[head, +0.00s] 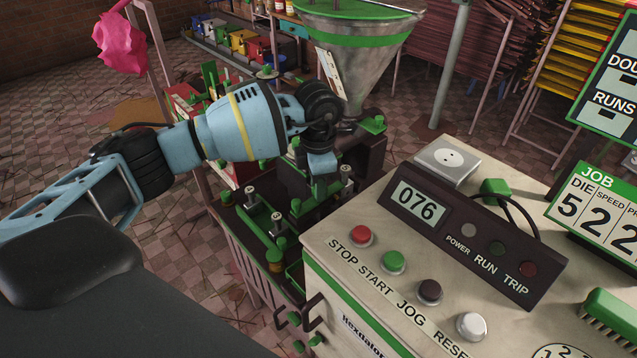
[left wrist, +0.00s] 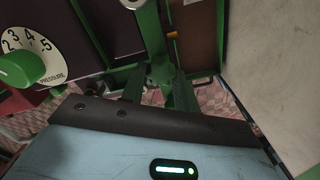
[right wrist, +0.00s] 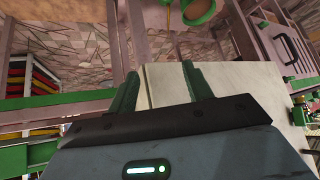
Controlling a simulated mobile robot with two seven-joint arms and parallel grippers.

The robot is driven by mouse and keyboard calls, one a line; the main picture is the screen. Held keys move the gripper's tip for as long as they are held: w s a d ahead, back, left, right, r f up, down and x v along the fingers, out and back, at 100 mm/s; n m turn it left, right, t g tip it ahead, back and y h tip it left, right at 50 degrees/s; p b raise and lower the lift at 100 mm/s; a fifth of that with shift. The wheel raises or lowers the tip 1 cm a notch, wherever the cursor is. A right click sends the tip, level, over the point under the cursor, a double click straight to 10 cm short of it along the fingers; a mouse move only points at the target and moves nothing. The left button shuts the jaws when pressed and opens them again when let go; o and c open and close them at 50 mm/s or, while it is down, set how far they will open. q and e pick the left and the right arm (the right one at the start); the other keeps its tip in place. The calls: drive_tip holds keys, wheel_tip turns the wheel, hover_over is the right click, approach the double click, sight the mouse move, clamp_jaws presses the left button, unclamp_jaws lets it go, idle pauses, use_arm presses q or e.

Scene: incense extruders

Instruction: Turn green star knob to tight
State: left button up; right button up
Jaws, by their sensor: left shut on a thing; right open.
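My left gripper (head: 320,178) reaches down at the extruder head beside the cream control cabinet, below the steel hopper. In the left wrist view its fingers (left wrist: 160,88) are shut on a green part (left wrist: 162,70), which appears to be the green star knob. Its star outline is mostly hidden by the fingers, and I cannot read how tight it is. My right gripper (right wrist: 160,86) is open and empty in the right wrist view, in front of a pale panel; it is outside the head view.
The control cabinet (head: 335,270) has several push buttons and a display (head: 416,208) reading 076. The hopper (head: 355,55) stands above the extruder. Small bolts and green fittings (head: 262,240) crowd the area under my left gripper. A pressure dial (left wrist: 30,62) is left in the left wrist view.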

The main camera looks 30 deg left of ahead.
use_arm(q)
drive_tip(key=m, duration=0.5)
drive_tip(key=shift+w+m+b, duration=0.1)
drive_tip(key=shift+m+b, duration=0.2)
drive_tip(key=shift+b, duration=0.1)
drive_tip(key=shift+m+b, duration=0.35)
drive_tip(key=shift+m, duration=1.45)
use_arm(e)
drive_tip(key=shift+s+a+f, duration=0.1)
drive_tip(key=shift+s+f, duration=0.15)
drive_tip(key=shift+f, duration=0.2)
drive_tip(key=shift+s+a+f, duration=0.1)
drive_tip(key=shift+s+f, duration=0.1)
drive_tip(key=shift+f, duration=0.25)
use_arm(q)
drive_tip(key=shift+r, duration=0.1)
drive_tip(key=o, duration=1)
use_arm(e)
drive_tip(key=shift+s+d, duration=0.1)
drive_tip(key=shift+s, duration=0.15)
drive_tip(key=shift+f, duration=0.1)
use_arm(q)
wheel_tip(320, 180, up, 7)
drive_tip(key=shift+r, duration=0.35)
use_arm(e)
drive_tip(key=shift+w+f, duration=0.1)
drive_tip(key=shift+w, duration=0.15)
